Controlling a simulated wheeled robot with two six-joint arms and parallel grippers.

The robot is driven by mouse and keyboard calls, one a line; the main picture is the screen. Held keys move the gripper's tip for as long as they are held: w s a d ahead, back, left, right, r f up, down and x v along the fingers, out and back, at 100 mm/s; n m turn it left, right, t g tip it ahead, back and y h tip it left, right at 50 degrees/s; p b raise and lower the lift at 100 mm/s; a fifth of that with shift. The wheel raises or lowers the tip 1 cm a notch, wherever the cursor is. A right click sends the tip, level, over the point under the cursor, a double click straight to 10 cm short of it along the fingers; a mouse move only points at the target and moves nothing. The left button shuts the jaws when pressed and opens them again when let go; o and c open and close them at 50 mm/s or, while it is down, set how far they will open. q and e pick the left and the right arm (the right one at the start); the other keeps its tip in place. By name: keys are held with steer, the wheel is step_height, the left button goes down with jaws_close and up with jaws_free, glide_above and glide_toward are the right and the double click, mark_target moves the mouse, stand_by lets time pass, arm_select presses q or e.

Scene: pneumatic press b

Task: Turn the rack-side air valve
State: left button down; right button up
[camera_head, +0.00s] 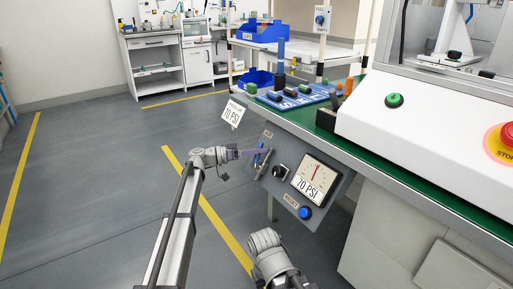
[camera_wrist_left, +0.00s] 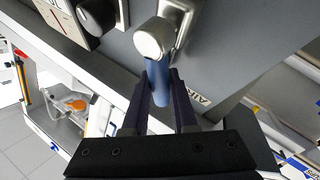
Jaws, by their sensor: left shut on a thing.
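The air valve is a blue lever (camera_wrist_left: 158,80) on a silver round hub (camera_wrist_left: 154,38), mounted on the grey control panel beside a label reading AIR. In the wrist view my left gripper (camera_wrist_left: 165,88) has its dark fingers on both sides of the blue lever, shut on it. The lever points from the hub down toward the gripper. In the head view the left gripper (camera_head: 258,152) reaches the left end of the grey panel (camera_head: 282,190), and its fingers partly hide the valve (camera_head: 263,160). My right gripper does not show; only part of that arm is at the bottom.
The panel also carries a black knob (camera_head: 280,172), a gauge (camera_head: 316,174) labelled 70 PSI and a blue reset button (camera_head: 305,212). A 70 PSI tag (camera_head: 233,113) hangs just above the left gripper. The green-topped bench (camera_head: 400,178) overhangs the panel. Floor to the left is clear.

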arm_select(q)
steer(key=m, duration=0.1)
steer(key=m+g+p, duration=0.1)
steer(key=m, duration=0.1)
steer(key=shift+s+d+r+g+y, duration=0.2)
steer(key=shift+s+d+g+y, duration=0.1)
steer(key=shift+s+d+g, duration=0.1)
steer(key=shift+s+f+m+g+p, duration=0.1)
steer(key=shift+s+m+g+p, duration=0.05)
steer(key=shift+m+g+p, duration=0.3)
steer(key=shift+s+d, duration=0.1)
steer(key=c, duration=0.7)
jaws_free()
steer(key=a, duration=0.7)
steer(key=shift+a+r+p, duration=0.3)
steer(key=shift+a+p, duration=0.1)
